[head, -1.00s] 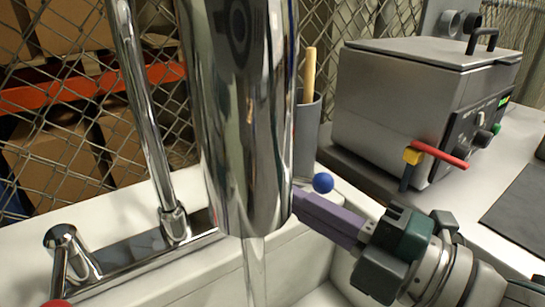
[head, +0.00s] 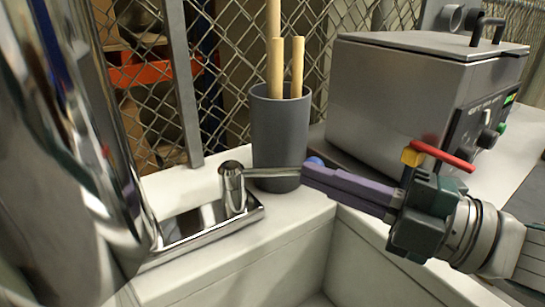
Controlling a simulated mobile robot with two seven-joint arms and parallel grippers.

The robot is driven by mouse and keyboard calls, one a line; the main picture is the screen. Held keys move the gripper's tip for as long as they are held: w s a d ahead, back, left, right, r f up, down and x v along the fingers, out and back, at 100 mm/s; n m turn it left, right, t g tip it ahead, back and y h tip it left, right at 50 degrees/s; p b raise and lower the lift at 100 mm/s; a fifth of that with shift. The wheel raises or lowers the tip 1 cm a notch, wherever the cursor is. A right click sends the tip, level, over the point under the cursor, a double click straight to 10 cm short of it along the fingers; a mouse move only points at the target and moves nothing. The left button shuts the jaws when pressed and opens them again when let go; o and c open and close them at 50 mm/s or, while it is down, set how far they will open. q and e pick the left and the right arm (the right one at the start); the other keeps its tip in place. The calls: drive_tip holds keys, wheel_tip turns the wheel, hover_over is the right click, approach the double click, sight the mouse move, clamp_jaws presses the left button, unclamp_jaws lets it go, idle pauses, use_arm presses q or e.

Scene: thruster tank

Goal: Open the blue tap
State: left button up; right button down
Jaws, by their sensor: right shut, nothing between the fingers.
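The blue tap has a chrome post (head: 234,192) on the sink's chrome base. Its thin lever (head: 272,172) points right and ends in a blue ball (head: 315,161). My right gripper (head: 306,173) comes in from the right with its purple fingers shut and empty. The fingertips are at the lever's end and partly hide the ball. I cannot tell whether they touch it. A large chrome spout (head: 75,150) fills the left side. My left gripper is not in view.
A grey cup (head: 279,130) with several wooden sticks stands just behind the lever. A grey lidded machine (head: 395,95) with a red-handled valve (head: 443,156) stands at the right. The white sink (head: 240,262) lies in front. A wire fence (head: 225,60) is behind.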

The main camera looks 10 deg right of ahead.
drive_tip(key=shift+w+d, duration=0.1)
drive_tip(key=shift+w, duration=0.1)
